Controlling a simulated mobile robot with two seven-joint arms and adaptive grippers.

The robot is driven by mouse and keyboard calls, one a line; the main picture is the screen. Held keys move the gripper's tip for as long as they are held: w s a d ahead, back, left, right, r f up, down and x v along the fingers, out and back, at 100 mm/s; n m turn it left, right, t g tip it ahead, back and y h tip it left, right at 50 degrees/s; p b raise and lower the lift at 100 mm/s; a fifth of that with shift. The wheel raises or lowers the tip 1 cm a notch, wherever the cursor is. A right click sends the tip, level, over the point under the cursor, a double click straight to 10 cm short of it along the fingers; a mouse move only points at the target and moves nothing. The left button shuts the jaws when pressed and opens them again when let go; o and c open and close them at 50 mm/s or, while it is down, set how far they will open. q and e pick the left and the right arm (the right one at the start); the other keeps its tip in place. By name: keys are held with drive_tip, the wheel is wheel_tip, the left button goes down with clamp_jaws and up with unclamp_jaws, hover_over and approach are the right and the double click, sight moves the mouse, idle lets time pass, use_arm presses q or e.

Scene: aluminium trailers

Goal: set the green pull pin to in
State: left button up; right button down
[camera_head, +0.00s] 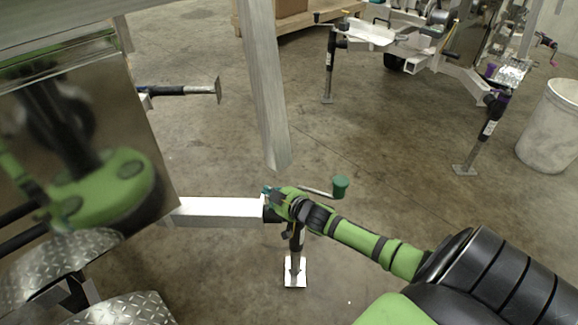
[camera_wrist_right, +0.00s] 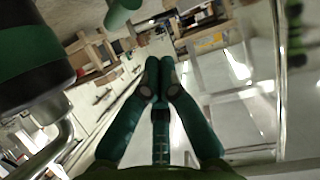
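My right gripper (camera_head: 268,191) is at the end of the green arm, at the top of the near trailer jack (camera_head: 297,238), by the end of a pale trailer beam (camera_head: 215,211). In the right wrist view its two teal fingers (camera_wrist_right: 160,68) converge and their tips meet, with nothing clear between them. I cannot make out the green pull pin for certain; the gripper and arm cover much of the jack top. The jack's crank has a green knob (camera_head: 340,187), which also shows at the top of the wrist view (camera_wrist_right: 122,12). My left gripper is not in view.
A shiny metal panel (camera_head: 150,150) at the left reflects a green and black shape. Another trailer (camera_head: 375,32) and a white bucket (camera_head: 552,125) stand farther back. Concrete floor between is open.

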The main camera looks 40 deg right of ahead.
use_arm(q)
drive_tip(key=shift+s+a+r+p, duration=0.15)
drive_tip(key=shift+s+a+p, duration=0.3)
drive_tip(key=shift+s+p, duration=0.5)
use_arm(e)
drive_tip(key=v, duration=1)
drive_tip(key=shift+r, duration=0.25)
